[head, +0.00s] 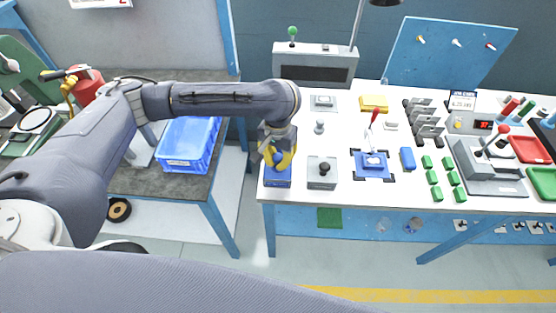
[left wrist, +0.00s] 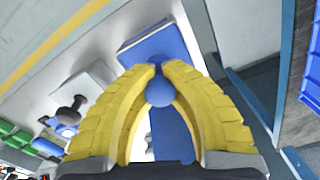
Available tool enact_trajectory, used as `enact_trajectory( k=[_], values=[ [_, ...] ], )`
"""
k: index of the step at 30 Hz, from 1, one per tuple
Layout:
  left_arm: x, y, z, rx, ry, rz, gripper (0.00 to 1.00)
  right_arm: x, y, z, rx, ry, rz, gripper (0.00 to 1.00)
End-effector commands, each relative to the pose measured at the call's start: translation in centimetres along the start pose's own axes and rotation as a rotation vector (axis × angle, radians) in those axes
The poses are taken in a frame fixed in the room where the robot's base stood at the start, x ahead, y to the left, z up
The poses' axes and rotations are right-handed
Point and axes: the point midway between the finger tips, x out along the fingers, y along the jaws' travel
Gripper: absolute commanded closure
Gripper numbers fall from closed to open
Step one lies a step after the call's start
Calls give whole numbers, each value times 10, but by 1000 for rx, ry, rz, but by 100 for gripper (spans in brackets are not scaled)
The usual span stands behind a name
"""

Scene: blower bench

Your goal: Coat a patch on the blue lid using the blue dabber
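The blue dabber's round knob (left wrist: 160,91) shows between the yellow fingers of my left gripper (left wrist: 162,70) in the left wrist view. The fingers are drawn in close around the knob and appear to touch it on both sides. In the head view my left gripper (head: 279,157) points down over a blue block (head: 277,180) at the white bench's front left corner. The gripper partly hides the dabber, and I cannot tell whether it is clear of the block. A blue fixture (head: 372,166) with a red lever stands further right; I cannot tell which part is the lid. My right gripper is out of view.
A grey block with a dark knob (head: 322,171) stands just right of the blue block. A small grey knobbed piece (head: 319,127) is behind it. Green blocks (head: 434,178) and a blue piece (head: 407,158) lie further right. A blue crate (head: 188,145) sits on the left table.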

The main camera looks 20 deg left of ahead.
Motion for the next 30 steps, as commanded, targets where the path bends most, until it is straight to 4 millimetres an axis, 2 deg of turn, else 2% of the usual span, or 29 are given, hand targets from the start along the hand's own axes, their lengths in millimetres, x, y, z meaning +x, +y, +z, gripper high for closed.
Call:
enact_trajectory(
  k=[21, 30],
  values=[
    [-50, 0, -1, 0, 5, 0, 100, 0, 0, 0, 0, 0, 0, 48],
    [-65, 0, 0, 1, 4, 1, 100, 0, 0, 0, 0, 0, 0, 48]
  ],
)
